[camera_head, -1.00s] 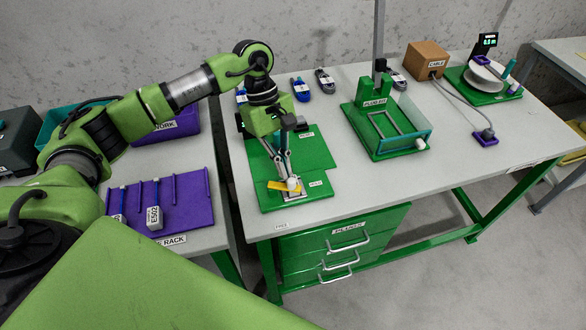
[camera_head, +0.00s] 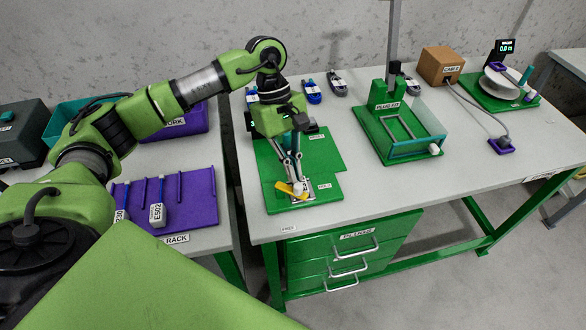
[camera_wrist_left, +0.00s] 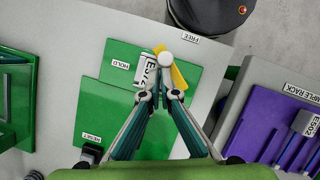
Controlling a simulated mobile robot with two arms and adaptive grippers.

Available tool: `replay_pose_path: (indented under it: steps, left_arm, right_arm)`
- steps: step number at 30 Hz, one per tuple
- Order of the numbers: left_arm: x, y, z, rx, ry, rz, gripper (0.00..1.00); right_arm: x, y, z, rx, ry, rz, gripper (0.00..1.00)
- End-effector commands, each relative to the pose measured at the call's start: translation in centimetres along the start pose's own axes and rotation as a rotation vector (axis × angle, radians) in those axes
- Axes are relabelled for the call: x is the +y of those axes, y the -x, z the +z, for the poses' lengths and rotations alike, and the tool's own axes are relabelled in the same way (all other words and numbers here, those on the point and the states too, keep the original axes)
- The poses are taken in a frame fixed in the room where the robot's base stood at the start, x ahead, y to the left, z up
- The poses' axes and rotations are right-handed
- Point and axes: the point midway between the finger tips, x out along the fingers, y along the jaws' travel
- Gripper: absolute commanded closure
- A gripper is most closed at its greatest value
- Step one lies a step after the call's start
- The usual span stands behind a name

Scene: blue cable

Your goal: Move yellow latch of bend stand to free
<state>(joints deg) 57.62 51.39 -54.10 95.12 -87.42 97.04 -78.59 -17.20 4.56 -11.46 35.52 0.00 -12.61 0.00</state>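The green bend stand (camera_head: 318,155) lies on the near left of the grey table, with RESET, HOLD and FREE labels. Its yellow latch (camera_head: 286,187) has a white round knob and lies near the stand's front edge, between HOLD and FREE. My left gripper (camera_head: 297,180) points down at the knob. Its fingers converge and appear shut on the knob; the tips partly hide the contact. My right gripper is not in view.
A purple rack (camera_head: 190,205) with sample blocks is on the left table. The green plug fixture (camera_head: 395,135) stands to the right of the stand. Clear table lies front right.

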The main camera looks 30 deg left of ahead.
Motion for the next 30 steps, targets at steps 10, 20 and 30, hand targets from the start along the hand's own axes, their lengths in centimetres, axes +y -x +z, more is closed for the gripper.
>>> replay_pose_path:
  steps: [10,20,30]
  left_arm:
    - [0.0,0.2,-0.7,-0.003,-0.002,0.003,1.00]
    - [-0.2,0.6,-1.4,-0.001,-0.001,0.001,1.00]
    - [0.1,0.4,0.2,-0.002,0.000,0.000,1.00]
  right_arm:
    - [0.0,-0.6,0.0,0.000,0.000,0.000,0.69]
    - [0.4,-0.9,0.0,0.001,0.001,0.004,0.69]
    - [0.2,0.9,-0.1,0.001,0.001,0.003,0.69]
